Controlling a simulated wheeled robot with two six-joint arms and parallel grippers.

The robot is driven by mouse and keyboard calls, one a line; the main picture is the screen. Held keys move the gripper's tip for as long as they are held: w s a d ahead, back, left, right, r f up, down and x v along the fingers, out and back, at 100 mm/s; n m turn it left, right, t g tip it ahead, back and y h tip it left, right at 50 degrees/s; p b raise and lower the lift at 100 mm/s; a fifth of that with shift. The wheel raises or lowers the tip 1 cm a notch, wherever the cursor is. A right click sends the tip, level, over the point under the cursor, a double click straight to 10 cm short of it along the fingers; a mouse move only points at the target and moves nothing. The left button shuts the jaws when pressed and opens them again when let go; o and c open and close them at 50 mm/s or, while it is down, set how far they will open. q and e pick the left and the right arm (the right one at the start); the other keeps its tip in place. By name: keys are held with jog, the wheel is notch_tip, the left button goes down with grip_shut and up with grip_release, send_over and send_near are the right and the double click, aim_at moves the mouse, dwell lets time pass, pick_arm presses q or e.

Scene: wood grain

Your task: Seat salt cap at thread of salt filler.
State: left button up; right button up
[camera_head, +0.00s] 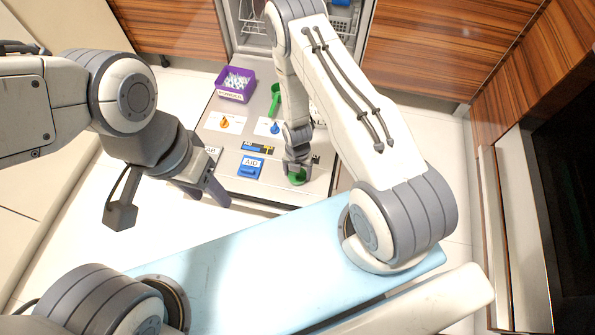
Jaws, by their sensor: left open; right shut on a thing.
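My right gripper (297,168) points down over the front of the light grey panel (227,162) and is shut on a green piece (298,178), which looks like the salt cap. The fingers hide part of it, and I cannot tell whether it touches what is below. The thread of the salt filler cannot be made out. A green funnel-like or scoop-like thing (275,98) stands further back, partly behind my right arm. My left gripper (207,194) is open and empty at the left front edge of the panel.
A purple bin (236,92) with small pale pieces stands at the back left. Orange (225,122) and blue (275,128) knob-like parts sit on white cards. A blue box marked AID (251,166) lies between my grippers. An open appliance with racks (252,22) is behind.

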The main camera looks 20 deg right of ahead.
dwell(0.7)
jog(key=o, duration=1.2)
notch_tip(320, 180, up, 10)
jog(key=p, duration=0.4)
jog(key=shift+p, duration=0.3)
jog(key=shift+r, duration=0.25)
